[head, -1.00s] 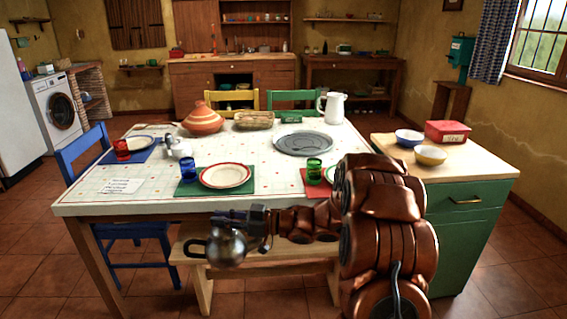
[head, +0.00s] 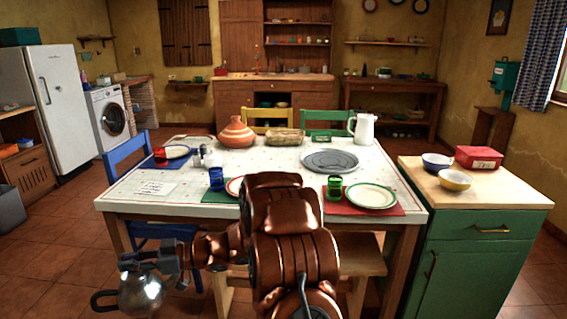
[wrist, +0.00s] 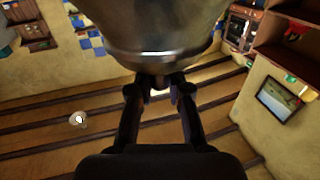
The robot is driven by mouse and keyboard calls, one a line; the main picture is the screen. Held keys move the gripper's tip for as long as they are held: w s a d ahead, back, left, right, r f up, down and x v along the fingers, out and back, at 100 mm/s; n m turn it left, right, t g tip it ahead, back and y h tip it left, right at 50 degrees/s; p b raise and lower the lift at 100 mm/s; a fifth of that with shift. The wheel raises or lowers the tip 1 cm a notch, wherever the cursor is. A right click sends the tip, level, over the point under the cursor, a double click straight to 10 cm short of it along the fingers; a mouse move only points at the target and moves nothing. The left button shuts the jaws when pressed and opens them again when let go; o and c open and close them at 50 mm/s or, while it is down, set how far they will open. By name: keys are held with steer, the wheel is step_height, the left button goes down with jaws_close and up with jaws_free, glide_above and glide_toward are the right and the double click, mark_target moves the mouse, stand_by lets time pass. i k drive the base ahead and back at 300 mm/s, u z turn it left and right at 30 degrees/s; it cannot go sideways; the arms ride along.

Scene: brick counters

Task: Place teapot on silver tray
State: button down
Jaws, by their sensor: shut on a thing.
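A shiny metal teapot (head: 141,291) with a dark handle is held in my gripper (head: 150,262) at the lower left of the head view, in front of the table and below its top. In the wrist view the teapot's metal body (wrist: 155,40) fills the top centre, with the fingers of my gripper (wrist: 160,88) closed at it. The silver tray (head: 331,160) is a round grey tray lying flat on the far right part of the table, apart from the teapot. No object rests on the tray.
The white-topped table (head: 270,165) holds a striped tagine (head: 236,133), a white jug (head: 364,129), a green glass (head: 333,188), a blue glass (head: 216,179) and plates. A bench (head: 355,262) stands at its front. A green cabinet (head: 470,250) stands at the right.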

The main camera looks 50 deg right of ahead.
mark_target(332, 158)
steer(key=u, duration=1.2)
steer(key=k, duration=1)
steer(key=z, duration=2.1)
